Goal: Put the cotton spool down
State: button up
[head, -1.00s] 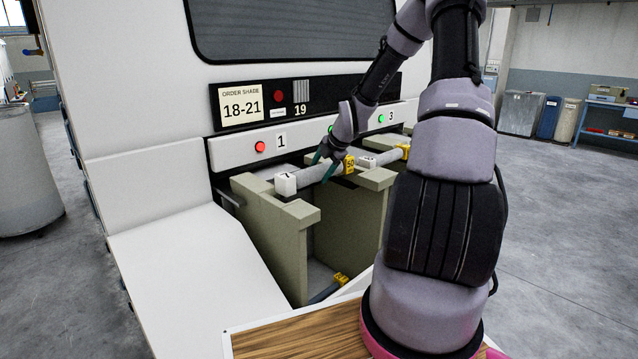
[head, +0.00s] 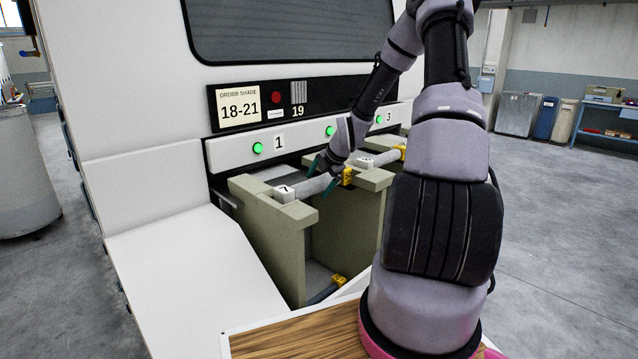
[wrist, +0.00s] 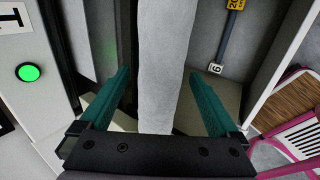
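The cotton spool (head: 315,186) is a grey roll with a white end block marked 7 and a yellow end tag. It lies level across the tops of the green-grey walls of the bay under number 1. In the wrist view, the spool (wrist: 165,70) runs between the two teal fingers of my gripper (wrist: 159,74). A gap shows on each side, so the fingers are open around it. In the head view, my gripper (head: 322,178) is still low over the spool. The lamp by number 1 (head: 258,148) is green.
Another spool (head: 384,159) lies in the bay to the right. A dark bar with yellow tag (head: 338,281) lies low inside the near bay. The machine's white sloping cover (head: 190,270) is at left. A wooden-topped tray (head: 300,340) is in front.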

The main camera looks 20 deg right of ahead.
jog(key=shift+r, duration=0.15)
jog(key=v, duration=1.1)
jog(key=s+a+r+m, duration=0.4)
jog(key=s+r+m, duration=0.3)
jog(key=s+m, duration=0.2)
jog(key=s+a+r+m, duration=0.4)
jog(key=s+r+m, duration=0.4)
jog(key=s, duration=0.1)
jog(key=s+a+r+m, duration=0.4)
jog(key=s+r+m, duration=0.4)
jog(key=s+m, duration=0.1)
jog(key=shift+s+a+m+t+h, duration=0.3)
jog(key=shift+s+a+t, duration=0.1)
